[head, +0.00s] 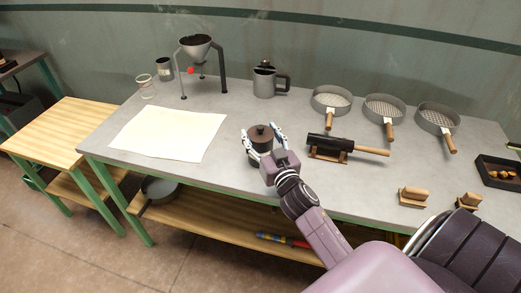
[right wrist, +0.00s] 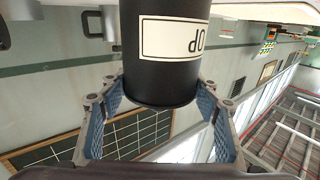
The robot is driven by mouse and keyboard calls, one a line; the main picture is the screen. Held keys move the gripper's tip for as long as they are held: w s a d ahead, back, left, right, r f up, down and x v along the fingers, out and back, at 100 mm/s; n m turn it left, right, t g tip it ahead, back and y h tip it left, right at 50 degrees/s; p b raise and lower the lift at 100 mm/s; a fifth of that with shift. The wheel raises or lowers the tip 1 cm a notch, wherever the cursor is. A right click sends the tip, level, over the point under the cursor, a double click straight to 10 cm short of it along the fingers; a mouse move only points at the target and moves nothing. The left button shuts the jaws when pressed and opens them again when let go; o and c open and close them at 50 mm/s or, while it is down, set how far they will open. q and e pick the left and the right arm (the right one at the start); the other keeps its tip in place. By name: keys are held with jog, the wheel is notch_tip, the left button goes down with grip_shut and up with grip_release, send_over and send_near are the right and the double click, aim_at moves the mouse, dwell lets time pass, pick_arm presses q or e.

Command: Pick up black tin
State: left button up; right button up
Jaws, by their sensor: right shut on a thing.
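The black tin (head: 260,137) has a dark brown knobbed lid and is at the middle of the grey table in the head view. My right gripper (head: 265,141) has a finger on each side of it. In the right wrist view the black tin (right wrist: 168,60) fills the upper middle, with a white label partly in view. The blue-padded fingers of my right gripper (right wrist: 160,105) are shut on it. I cannot tell whether its base touches the table. My left gripper is not in view.
A cream sheet (head: 170,133) lies left of the tin. A black drum on a wooden stand (head: 327,155) is close on the right. Several sieves (head: 331,101) lie behind it. A grey jug (head: 265,83) and a funnel stand (head: 196,50) are at the back.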

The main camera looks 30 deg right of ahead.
grip_shut()
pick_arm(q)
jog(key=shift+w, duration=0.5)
